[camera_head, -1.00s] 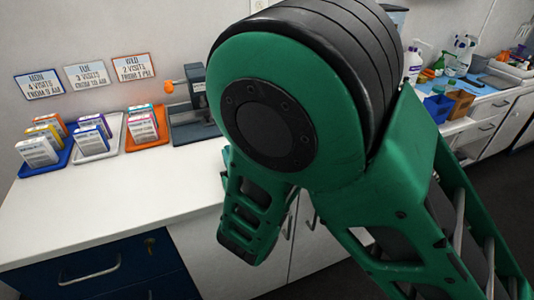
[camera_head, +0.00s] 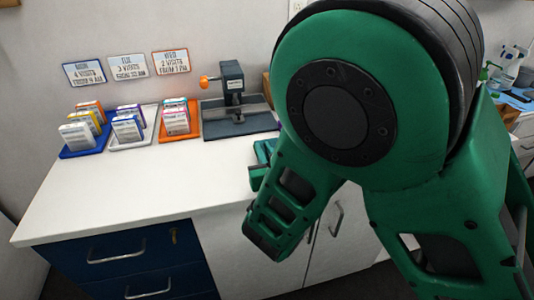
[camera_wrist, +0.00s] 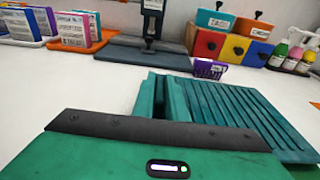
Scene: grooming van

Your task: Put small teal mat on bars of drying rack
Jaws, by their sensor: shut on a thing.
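In the wrist view, my gripper (camera_wrist: 170,92) reaches out over the white counter. It is shut on the small teal mat (camera_wrist: 250,115), a flat ribbed piece that extends to the right of the fingers. The near part of the mat and the exact grip are hidden behind the green gripper body. In the head view my arm covers most of the right side, and only a green part of my gripper (camera_head: 262,162) shows beside it. I cannot make out the drying rack or its bars in either view.
The white counter (camera_head: 130,190) is clear in front. Blue, white and orange trays (camera_head: 82,150) with upright boxes stand at its back. A dark stand (camera_head: 238,115) is beside them. Coloured bins (camera_wrist: 215,40), a small purple basket (camera_wrist: 210,68) and bottles (camera_wrist: 300,55) stand behind the mat.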

